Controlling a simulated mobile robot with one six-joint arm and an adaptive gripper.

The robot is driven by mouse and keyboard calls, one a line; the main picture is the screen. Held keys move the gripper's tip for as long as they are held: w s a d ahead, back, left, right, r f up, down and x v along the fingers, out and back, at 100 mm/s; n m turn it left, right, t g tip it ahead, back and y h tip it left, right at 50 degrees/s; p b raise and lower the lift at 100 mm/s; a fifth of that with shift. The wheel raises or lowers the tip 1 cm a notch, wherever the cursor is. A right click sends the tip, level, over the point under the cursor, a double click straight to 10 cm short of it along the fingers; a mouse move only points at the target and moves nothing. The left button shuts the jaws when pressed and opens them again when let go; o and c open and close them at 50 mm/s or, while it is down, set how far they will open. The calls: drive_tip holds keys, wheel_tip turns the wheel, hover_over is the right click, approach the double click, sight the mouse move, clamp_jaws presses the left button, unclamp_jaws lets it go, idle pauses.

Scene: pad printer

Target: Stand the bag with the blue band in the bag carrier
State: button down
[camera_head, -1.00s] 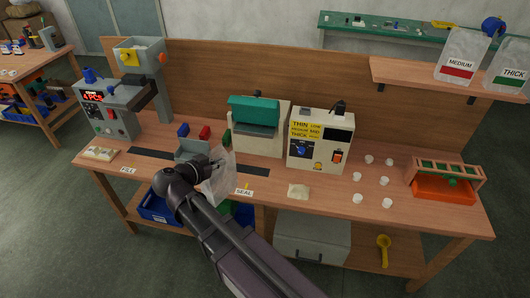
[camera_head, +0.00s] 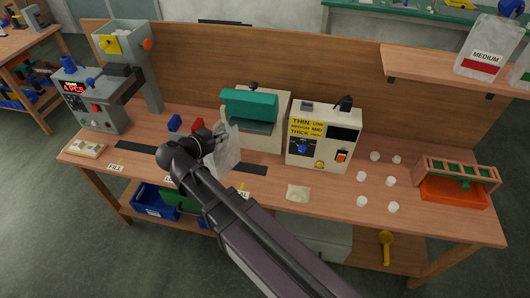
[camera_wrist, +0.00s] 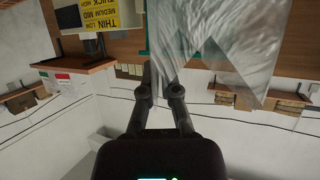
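My gripper (camera_head: 208,146) is over the bench, left of the green-topped machine, with its fingers shut on a clear plastic bag (camera_head: 226,155). The bag hangs above the bench top and also fills the upper right of the wrist view (camera_wrist: 222,45). My gripper's two fingers (camera_wrist: 161,78) show there beside the bag's crumpled film. No blue band can be made out on the bag. An orange tray with a green-slotted wooden rack (camera_head: 455,172) stands at the right end of the bench; I cannot tell whether this is the bag carrier.
The green-topped machine (camera_head: 250,104) and the cream control box (camera_head: 323,138) stand at the back. Several white cups (camera_head: 362,176) lie before the rack. A MEDIUM bag with a red band (camera_head: 487,50) stands on the shelf (camera_head: 440,72). A cream pouch (camera_head: 298,193) lies near the front edge.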

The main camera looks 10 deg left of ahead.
drive_tip(key=shift+s+a, duration=0.1)
drive_tip(key=shift+a, duration=0.1)
drive_tip(key=s+a+f+b, duration=0.5)
drive_tip(key=a+f+b, duration=0.1)
drive_tip(key=a, duration=0.4)
drive_tip(key=shift+w, duration=0.2)
drive_tip(key=w+d+f+b, duration=0.1)
drive_tip(key=w+f+b, duration=0.2)
drive_tip(key=w, duration=1.6)
drive_tip(key=shift+w+d, duration=0.15)
drive_tip(key=shift+d, duration=0.25)
drive_tip(key=shift+f, duration=0.1)
